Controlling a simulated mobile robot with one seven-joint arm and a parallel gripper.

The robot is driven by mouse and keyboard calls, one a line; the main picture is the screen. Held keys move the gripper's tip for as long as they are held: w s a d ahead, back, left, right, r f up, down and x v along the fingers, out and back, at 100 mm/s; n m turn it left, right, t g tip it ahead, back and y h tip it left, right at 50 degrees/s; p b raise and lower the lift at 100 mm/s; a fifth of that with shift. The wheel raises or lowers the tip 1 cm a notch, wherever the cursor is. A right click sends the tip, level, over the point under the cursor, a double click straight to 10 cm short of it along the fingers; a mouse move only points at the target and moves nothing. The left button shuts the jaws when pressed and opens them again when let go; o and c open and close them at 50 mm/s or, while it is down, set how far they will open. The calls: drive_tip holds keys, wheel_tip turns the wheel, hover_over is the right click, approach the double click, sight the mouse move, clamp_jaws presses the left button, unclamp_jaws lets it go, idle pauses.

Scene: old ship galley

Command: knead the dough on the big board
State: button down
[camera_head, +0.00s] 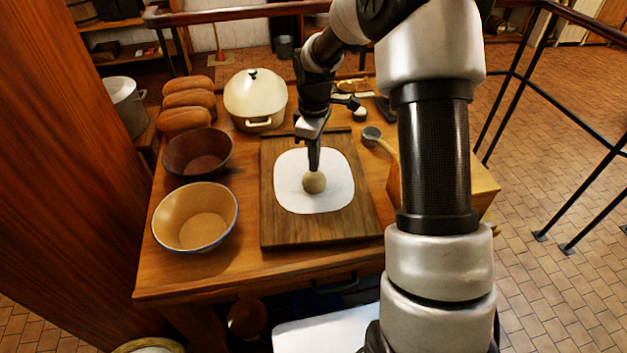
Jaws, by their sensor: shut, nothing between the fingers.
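The big board (283,233) is a dark brown wooden rectangle on the table. A white mat with rounded corners (335,196) lies on it. The dough (315,184) is a small tan ball on the middle of the mat. My gripper (314,168) points straight down and is shut, with its tips at the top back of the dough. It looks to be touching the dough, but a small gap cannot be ruled out. Nothing is held between the fingers.
Left of the board stand a yellow bowl (180,226), a dark bowl (185,163) and several loaves (186,118). A cream pot (247,90) stands behind. A metal scoop (371,134) lies right of the board. My arm hides the table's right part.

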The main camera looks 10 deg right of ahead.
drive_tip(key=shift+f, duration=0.15)
drive_tip(key=shift+f+b, duration=0.35)
drive_tip(key=shift+f, duration=0.1)
drive_tip(key=shift+s+f, duration=0.1)
drive_tip(key=shift+f, duration=0.05)
idle(0.6)
drive_tip(key=shift+r+p, duration=0.4)
drive_tip(key=shift+r, duration=0.25)
drive_tip(key=shift+f, duration=0.2)
drive_tip(key=shift+f+b, duration=0.3)
drive_tip(key=shift+f, duration=0.15)
idle(0.8)
